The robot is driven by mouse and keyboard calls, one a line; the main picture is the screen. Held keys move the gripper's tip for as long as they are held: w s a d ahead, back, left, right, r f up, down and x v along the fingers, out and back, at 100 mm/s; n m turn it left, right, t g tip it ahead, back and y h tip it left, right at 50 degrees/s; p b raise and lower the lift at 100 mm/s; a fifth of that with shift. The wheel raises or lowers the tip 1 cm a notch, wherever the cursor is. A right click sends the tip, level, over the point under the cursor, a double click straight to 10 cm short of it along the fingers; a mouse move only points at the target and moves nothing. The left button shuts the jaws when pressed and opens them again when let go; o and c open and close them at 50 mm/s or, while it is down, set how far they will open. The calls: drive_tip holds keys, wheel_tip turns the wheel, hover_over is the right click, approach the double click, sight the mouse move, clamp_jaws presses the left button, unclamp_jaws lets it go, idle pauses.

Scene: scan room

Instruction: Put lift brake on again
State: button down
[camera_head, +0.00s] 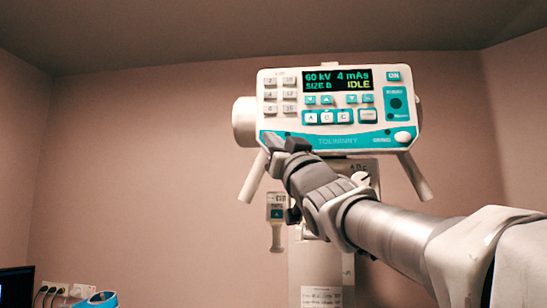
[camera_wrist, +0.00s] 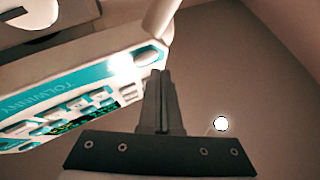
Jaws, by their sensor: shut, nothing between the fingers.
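The white and teal control unit (camera_head: 338,140) hangs on the column, its display lit and reading "60 kV 4 mAs, SIZE B, IDLE". My gripper (camera_head: 272,143) is shut and empty at the unit's lower left corner. In the wrist view the shut fingertips (camera_wrist: 158,75) lie just beside a white rounded part (camera_wrist: 146,57) at the panel's end; I cannot tell if they touch it. My gripper hides that corner in the head view. A white round knob (camera_head: 402,136) sits at the panel's lower right. No readable label identifies the lift brake.
Grey handles slant down at the left (camera_head: 253,178) and right (camera_head: 415,177) of the unit. A hand switch (camera_head: 277,212) hangs beside the pale column (camera_head: 308,268). A dark screen (camera_head: 16,287) and wall sockets (camera_head: 55,291) are at lower left. The left side is open.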

drive_tip(key=shift+s, duration=0.1)
drive_tip(key=s, duration=0.1)
drive_tip(key=s+b, duration=0.1)
drive_tip(key=s, duration=0.1)
drive_tip(key=s+b, duration=0.1)
drive_tip(key=shift+s+a, duration=0.25)
drive_tip(key=shift+s, duration=0.15)
idle(0.8)
